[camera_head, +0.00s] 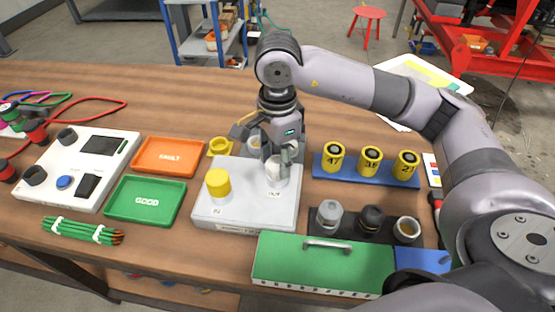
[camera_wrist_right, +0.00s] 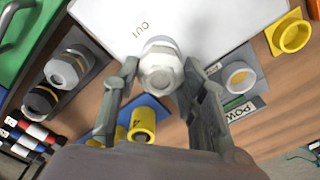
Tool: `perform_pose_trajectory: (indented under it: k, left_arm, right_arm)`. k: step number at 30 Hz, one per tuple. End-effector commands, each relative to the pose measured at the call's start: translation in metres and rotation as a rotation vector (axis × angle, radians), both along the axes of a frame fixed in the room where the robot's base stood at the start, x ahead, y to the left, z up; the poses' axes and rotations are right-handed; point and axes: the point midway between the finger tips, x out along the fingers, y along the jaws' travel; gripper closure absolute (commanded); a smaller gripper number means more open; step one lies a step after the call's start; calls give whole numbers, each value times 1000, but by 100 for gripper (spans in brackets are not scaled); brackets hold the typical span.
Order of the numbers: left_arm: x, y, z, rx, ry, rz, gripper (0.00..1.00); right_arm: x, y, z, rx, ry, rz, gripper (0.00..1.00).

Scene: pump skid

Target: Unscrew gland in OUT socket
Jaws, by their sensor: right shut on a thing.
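The white box (camera_head: 245,208) sits mid-table, with a yellow cap (camera_head: 217,184) on its left socket. The pale grey gland (camera_head: 277,174) stands upright at the OUT socket on the box's right side. In the wrist view the gland (camera_wrist_right: 160,68) shows its hex top, beside the OUT lettering. My right gripper (camera_head: 283,152) reaches down over the box from behind and is shut on the gland. Its fingers (camera_wrist_right: 160,92) lie on either side of the gland in the wrist view. The gland's thread and the socket mouth are hidden. My left gripper is out of view.
A dark rack (camera_head: 333,226) with grey, black and white-rimmed parts stands to the right. Yellow numbered cylinders (camera_head: 370,160) stand on a blue strip behind it. A green case (camera_head: 320,262) lies in front. Orange (camera_head: 168,157) and green (camera_head: 146,201) trays lie left; a yellow cup (camera_head: 220,146) stands behind.

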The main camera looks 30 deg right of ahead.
Motion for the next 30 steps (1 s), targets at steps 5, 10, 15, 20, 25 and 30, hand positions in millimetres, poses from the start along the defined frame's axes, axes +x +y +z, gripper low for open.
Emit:
perform_pose_trajectory:
  k: [5, 10, 15, 20, 25, 30]
  left_arm:
    - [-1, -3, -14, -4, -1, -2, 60]
    - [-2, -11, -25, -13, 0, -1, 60]
    - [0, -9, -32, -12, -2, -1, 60]
    - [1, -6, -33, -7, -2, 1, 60]
    - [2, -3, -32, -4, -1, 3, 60]
    - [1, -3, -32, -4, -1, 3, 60]
  right_arm:
    - [0, 0, -3, 0, -1, 116, 88]
    - [0, 0, -4, -1, -1, 229, 88]
    - [0, 0, -3, -2, -1, 324, 88]
    - [0, 0, -1, -1, 0, 352, 88]
    - [0, 0, -1, -1, 1, 351, 60]
    - [0, 0, -1, -1, 0, 350, 49]
